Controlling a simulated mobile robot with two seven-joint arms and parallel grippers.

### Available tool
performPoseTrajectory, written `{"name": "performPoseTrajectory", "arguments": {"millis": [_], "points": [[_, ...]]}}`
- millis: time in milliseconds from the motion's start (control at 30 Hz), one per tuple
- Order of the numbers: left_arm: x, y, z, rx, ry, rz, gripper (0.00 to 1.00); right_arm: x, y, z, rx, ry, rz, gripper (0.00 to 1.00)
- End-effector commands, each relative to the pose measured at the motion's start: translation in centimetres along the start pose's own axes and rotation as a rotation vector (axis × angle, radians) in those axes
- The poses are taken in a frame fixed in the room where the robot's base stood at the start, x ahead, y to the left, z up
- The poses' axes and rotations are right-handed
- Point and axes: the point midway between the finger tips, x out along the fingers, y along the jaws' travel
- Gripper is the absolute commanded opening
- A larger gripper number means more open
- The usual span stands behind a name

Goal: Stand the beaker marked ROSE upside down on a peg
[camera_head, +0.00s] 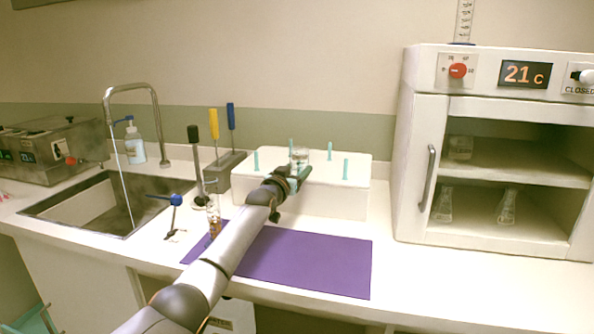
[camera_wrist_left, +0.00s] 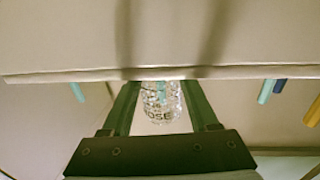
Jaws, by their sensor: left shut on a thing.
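My left gripper (camera_head: 297,172) is shut on a clear glass beaker (camera_head: 300,155) at the white peg block (camera_head: 340,205). In the left wrist view the beaker (camera_wrist_left: 160,104) sits between the two fingers, and the letters "OSE" show on it. Several teal pegs stand on the block, such as one at the left (camera_head: 256,161) and one at the right (camera_head: 345,169). Something teal shows through the beaker's glass in the wrist view. I cannot tell whether the beaker is around a peg or touching the block. My right gripper is out of view.
A purple mat (camera_head: 310,262) lies before the block. A glass tube with amber contents (camera_head: 214,222) and a blue-topped stand (camera_head: 174,205) are left of my arm. A grey holder (camera_head: 225,170) with coloured tools adjoins the block's left. A cabinet (camera_head: 425,165) stands at right.

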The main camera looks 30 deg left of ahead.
Motion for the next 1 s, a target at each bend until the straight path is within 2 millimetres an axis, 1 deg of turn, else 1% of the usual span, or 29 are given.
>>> {"name": "performPoseTrajectory", "arguments": {"millis": [67,100,367,400,767,867,1000], "points": [[0.0,0.0,0.0,0.000,0.000,0.000,0.06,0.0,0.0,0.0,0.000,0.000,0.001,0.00],[0.0,0.0,0.0,0.000,0.000,0.000,0.64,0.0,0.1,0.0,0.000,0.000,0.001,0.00],[0.0,0.0,0.0,0.000,0.000,0.000,0.93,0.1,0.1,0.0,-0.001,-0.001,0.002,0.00],[0.0,0.0,0.0,0.000,0.000,0.000,0.95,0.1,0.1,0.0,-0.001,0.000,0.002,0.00],[-0.3,0.1,0.0,0.000,-0.002,0.003,0.95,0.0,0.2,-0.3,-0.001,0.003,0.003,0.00],[-0.8,0.2,0.0,-0.001,-0.002,0.005,0.95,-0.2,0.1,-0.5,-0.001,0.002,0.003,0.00],[-1.9,0.2,-0.1,0.000,-0.001,0.005,0.95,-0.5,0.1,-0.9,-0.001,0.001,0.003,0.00]]}}
